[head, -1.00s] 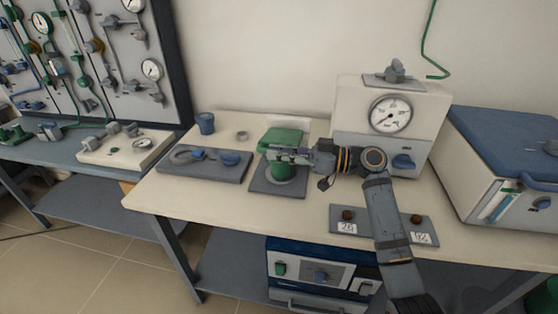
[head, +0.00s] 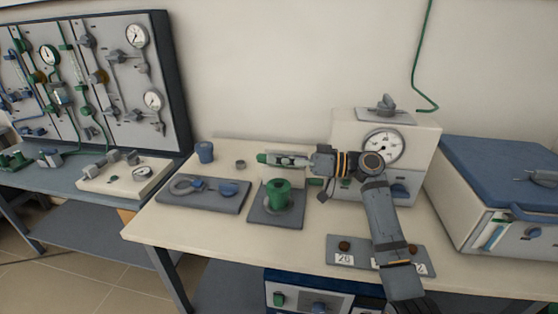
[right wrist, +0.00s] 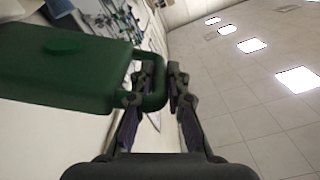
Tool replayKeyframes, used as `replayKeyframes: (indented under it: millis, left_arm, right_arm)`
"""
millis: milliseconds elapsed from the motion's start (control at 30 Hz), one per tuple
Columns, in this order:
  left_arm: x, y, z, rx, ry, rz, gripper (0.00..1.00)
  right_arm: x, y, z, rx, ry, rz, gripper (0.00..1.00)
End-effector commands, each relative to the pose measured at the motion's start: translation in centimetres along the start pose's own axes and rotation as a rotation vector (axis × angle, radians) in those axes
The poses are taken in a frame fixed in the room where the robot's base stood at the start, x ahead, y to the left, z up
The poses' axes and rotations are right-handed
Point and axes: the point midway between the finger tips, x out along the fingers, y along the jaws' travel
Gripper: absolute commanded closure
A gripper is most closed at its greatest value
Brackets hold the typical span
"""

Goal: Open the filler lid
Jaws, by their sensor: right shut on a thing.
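A green filler neck (head: 279,194) stands upright on a dark grey plate (head: 262,219) on the bench. The green lid (right wrist: 70,68) fills the left of the right wrist view, a flat slab with a round boss and a loop handle (right wrist: 152,82). My right gripper (right wrist: 160,82) is shut on the handle, with one finger on each side of the bar. In the head view my right gripper (head: 285,159) is above and behind the neck. Little of the lid shows there, and whether it still touches its hinge is unclear. My left gripper is not in view.
Left of the neck lies a grey plate (head: 175,197) with a ring and a blue knob. A blue cup (head: 205,152) stands behind it. A gauge box (head: 415,142) and a blue-topped furnace (head: 500,172) stand on the right. The bench's front left is clear.

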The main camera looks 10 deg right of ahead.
Motion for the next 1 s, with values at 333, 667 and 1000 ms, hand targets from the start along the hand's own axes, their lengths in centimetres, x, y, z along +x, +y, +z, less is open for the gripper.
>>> replayKeyframes:
  millis: [333, 667, 1000]
  left_arm:
    - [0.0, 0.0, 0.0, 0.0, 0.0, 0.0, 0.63]
    - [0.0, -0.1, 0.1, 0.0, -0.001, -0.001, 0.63]
    - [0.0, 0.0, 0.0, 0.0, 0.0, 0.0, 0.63]
  right_arm:
    - [0.0, 0.0, 0.0, -0.001, 0.0, 0.001, 0.76]
    - [-2.0, 0.1, 0.1, -0.002, -0.003, 0.005, 0.76]
    - [-9.9, 0.1, 0.1, 0.0, -0.003, 0.005, 0.76]
